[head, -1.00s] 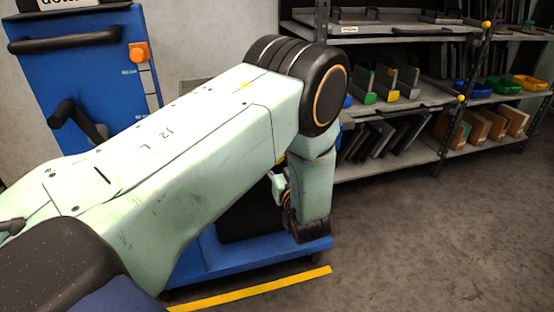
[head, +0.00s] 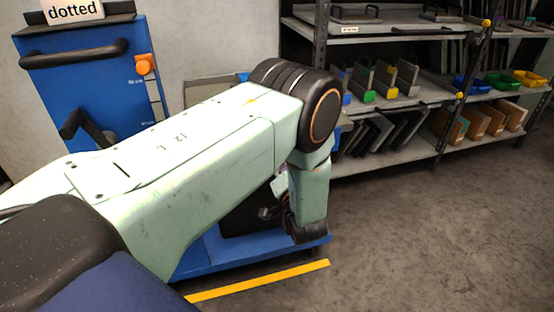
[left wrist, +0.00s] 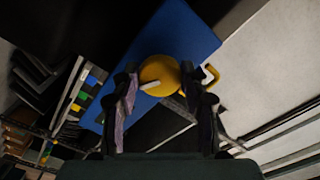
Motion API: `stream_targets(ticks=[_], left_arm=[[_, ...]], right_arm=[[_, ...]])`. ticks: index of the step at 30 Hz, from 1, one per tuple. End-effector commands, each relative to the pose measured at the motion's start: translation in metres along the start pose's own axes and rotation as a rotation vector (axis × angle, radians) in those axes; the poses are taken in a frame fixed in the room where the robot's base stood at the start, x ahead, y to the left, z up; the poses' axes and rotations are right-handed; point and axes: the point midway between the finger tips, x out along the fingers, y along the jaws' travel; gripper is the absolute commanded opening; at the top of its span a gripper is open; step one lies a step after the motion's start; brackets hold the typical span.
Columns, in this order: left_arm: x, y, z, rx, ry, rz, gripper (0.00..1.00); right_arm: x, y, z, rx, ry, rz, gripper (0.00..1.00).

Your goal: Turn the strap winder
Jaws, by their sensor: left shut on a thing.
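The strap winder, a round yellow part (left wrist: 160,74) with a yellow bent handle (left wrist: 211,75), shows in the left wrist view in front of a blue panel (left wrist: 182,28). My left gripper (left wrist: 164,100) has its two dark fingers on either side of the yellow part and is shut on it; the exact contact is hard to make out. In the head view the left gripper (head: 269,213) is small and mostly hidden by my arm, low beside the blue cart (head: 95,75), and the winder is hidden. My right gripper is not in view.
The cart has a black push bar (head: 75,54), an orange knob (head: 145,64) and a "dotted" sign (head: 73,11). A shelf rack (head: 400,100) with bins and plates stands at the back right. A yellow floor line (head: 262,281) runs before the cart. The floor at right is clear.

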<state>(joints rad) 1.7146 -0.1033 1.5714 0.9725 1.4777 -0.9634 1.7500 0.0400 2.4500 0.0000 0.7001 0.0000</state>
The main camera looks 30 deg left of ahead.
Motion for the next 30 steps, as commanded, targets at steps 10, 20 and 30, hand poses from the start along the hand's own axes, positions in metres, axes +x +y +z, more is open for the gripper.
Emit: stream_targets(ticks=[10, 20, 30], left_arm=[[-0.0004, -0.0004, 0.0003, 0.158, 0.0, 0.001, 0.13], [-0.0004, -0.0001, 0.0006, 0.195, 0.0, 0.0, 0.13], [-0.0004, -0.0001, 0.0006, 0.194, 0.0, 0.001, 0.48]], right_arm=[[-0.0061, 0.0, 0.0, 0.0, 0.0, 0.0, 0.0], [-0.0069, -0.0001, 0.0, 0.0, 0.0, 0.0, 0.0], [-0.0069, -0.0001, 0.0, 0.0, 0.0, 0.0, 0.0]])
